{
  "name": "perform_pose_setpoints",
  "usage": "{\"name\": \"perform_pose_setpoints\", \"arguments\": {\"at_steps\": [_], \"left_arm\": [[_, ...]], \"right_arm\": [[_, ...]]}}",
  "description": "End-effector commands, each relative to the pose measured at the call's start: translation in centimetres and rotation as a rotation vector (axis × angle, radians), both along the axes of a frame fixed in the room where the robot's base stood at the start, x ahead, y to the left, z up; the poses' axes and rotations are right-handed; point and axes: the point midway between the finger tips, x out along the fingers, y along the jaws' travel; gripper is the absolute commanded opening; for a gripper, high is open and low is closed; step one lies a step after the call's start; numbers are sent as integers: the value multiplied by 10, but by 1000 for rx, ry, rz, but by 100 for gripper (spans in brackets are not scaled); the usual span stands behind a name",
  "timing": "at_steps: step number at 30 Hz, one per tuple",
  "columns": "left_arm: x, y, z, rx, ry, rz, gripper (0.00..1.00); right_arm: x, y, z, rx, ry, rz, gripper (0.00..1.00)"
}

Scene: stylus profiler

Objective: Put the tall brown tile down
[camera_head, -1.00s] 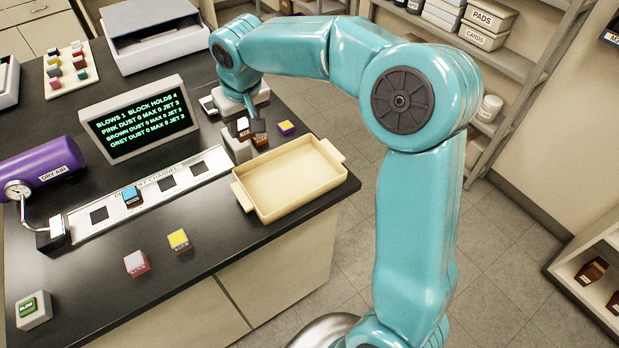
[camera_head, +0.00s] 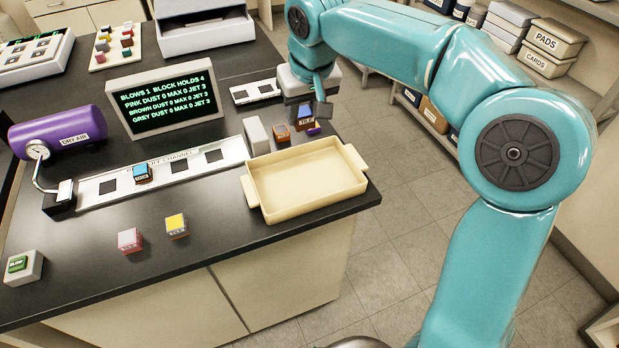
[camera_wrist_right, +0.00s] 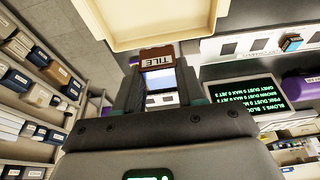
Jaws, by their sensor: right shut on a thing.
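My right gripper (camera_head: 306,111) is in the head view beyond the cream tray, fingers pointing down. It is shut on a brown tile with a pale label, the tall brown tile (camera_wrist_right: 157,58), which shows between the fingers in the wrist view. In the head view this tile (camera_head: 306,122) is small and partly covered by the fingers; I cannot tell whether its base touches the bench. A smaller orange-brown block (camera_head: 281,133) stands just left of it. A purple block (camera_head: 314,128) is mostly hidden behind it. My left gripper is out of view.
The cream tray (camera_head: 262,207) sits at the bench's right edge. A pale upright block (camera_head: 257,136) stands left of the tiles. The channel strip (camera_head: 110,186) holds a blue block (camera_head: 142,173). Pink (camera_head: 130,240) and yellow (camera_head: 176,225) blocks stand in front. The screen (camera_head: 165,102) is behind.

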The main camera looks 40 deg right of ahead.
Motion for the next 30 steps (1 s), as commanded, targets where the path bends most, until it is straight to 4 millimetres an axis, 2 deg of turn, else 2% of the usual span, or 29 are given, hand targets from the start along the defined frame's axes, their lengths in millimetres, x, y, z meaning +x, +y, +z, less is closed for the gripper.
{"name": "perform_pose_setpoints", "arguments": {"at_steps": [1, 6, 12, 17, 24, 30], "left_arm": [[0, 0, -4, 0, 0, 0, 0], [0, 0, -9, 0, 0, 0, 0], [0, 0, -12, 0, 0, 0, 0], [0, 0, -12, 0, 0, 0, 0], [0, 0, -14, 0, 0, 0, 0], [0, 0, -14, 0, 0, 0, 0]], "right_arm": [[-1, -1, -18, 0, 6, -2, 0], [-2, -2, -69, 1, 7, -3, 0], [-3, -4, -115, 0, 4, -5, 0], [-3, -5, -130, 1, 1, -5, 0], [-4, -6, -166, 0, 3, -5, 0], [-3, -6, -171, 1, -1, -7, 0]]}}
